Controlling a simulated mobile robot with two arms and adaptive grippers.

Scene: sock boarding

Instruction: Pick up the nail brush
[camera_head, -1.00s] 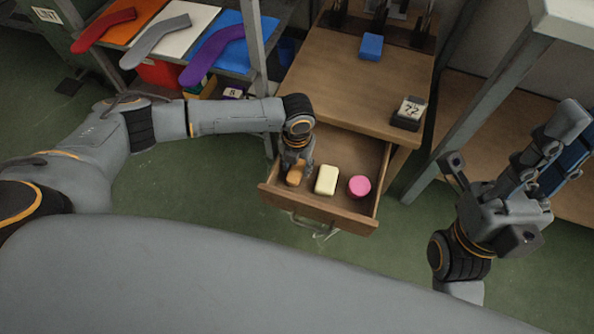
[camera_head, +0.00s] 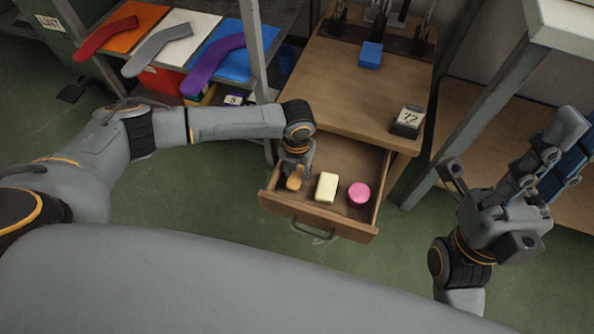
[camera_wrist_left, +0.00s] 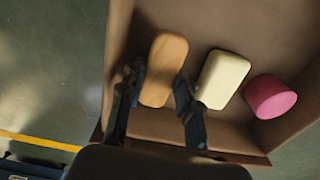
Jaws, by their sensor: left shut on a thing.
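The nail brush (camera_head: 294,183), a tan wooden block with rounded ends, is in the left part of the open drawer (camera_head: 318,220). In the left wrist view the brush (camera_wrist_left: 166,62) lies lengthwise between the two dark fingers. My left gripper (camera_head: 297,170) reaches down into the drawer and is shut on the brush, with one finger (camera_wrist_left: 159,84) along each long side. The brush's underside is hidden, so I cannot tell whether it still touches the drawer floor. My right gripper (camera_head: 545,165) is far to the right, away from the drawer; its finger opening is unclear.
A cream block (camera_head: 326,187) sits close to the right of the brush, with a pink round piece (camera_head: 359,194) beyond it. The drawer walls are close around them. A blue block (camera_head: 370,54) and a number display (camera_head: 408,121) stand on the cabinet top (camera_head: 350,95).

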